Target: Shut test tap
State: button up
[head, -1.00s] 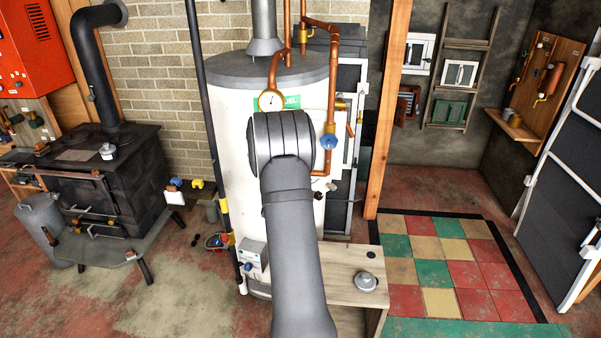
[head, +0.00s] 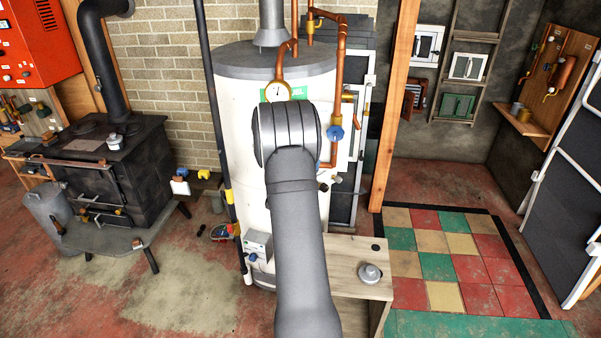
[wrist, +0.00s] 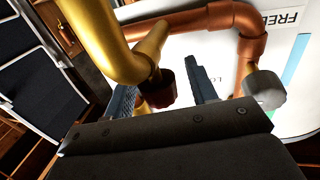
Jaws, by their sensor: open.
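In the wrist view a thick brass pipe (wrist: 105,40) comes down to a dark red-brown knob (wrist: 158,90). My gripper (wrist: 160,82) is open, with one finger on each side of this knob; I cannot tell whether either finger touches it. A grey knob (wrist: 265,90) sits on the copper pipe (wrist: 190,25) to the right, outside the fingers. In the head view my arm hides the gripper. A blue tap handle (head: 335,133) shows on a copper pipe right of my wrist. No label shows which one is the test tap.
The white tank (head: 237,130) stands behind my arm, with a gauge (head: 277,92) and copper pipes (head: 338,60) close around. A wooden post (head: 394,110) is to the right. A low cabinet (head: 345,255) stands in front of the tank.

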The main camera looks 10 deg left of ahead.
jog(key=v, duration=1.7)
jog(key=x, duration=1.7)
jog(key=shift+w, duration=0.2)
jog(key=shift+w+d, duration=0.1)
jog(key=shift+w, duration=0.05)
jog(key=shift+n+y, duration=0.3)
jog(key=shift+y, duration=0.2)
jog(key=shift+s+a+n+g+y, duration=0.15)
jog(key=shift+n+y, duration=0.95)
jog(key=shift+y, duration=0.6)
jog(key=shift+a+n+g+y, duration=0.1)
jog(key=shift+a+n+y, duration=0.1)
jog(key=shift+n+y, duration=1.2)
jog(key=shift+s+a+n+g+y, duration=0.15)
jog(key=shift+n+y, duration=0.65)
jog(key=shift+y, duration=1.2)
jog(key=shift+s+a+n+g+y, duration=0.1)
jog(key=shift+a+n+g+y, duration=0.05)
jog(key=shift+n+g+y, duration=1.5)
jog(key=shift+a+n+g+y, duration=0.15)
jog(key=shift+n+g+y, duration=1.1)
jog(key=shift+y, duration=0.8)
